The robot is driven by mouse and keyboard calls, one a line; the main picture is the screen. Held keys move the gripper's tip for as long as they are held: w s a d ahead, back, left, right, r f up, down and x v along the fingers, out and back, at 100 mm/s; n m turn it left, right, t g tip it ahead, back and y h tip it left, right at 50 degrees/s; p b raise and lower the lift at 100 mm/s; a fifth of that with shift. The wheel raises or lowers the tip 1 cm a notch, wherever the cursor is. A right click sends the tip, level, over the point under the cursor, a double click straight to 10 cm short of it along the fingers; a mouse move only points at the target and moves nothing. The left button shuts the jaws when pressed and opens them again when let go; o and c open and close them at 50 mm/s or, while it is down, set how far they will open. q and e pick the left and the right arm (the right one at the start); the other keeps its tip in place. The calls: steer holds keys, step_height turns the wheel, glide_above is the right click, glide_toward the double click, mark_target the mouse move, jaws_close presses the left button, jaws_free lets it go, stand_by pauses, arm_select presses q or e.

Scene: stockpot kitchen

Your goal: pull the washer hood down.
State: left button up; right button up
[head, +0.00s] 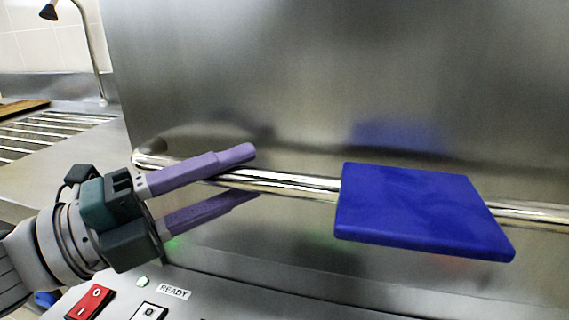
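The washer hood (300,80) is a large brushed steel panel filling the middle and right of the head view. A shiny bar handle (300,183) runs across its lower part, from the left corner toward the right edge. My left gripper (255,174) is at the left part of the bar, with its two purple fingers apart. The bar shows between the fingertips, the upper finger crossing in front of it and the lower finger below it. I cannot tell whether the fingers touch the bar. My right gripper is not in view.
A flat blue slab (420,210) is in front of the bar at the right and hides part of it; its support is unclear. Below are a red switch (90,302) and a READY label (173,291). A ribbed steel drainer (45,135) and a tap (92,50) are at the left.

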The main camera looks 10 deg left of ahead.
arm_select(q)
steer(key=shift+o, duration=1.3)
steer(key=b+v, duration=0.1)
steer(key=v, duration=0.9)
steer(key=shift+r, duration=0.1)
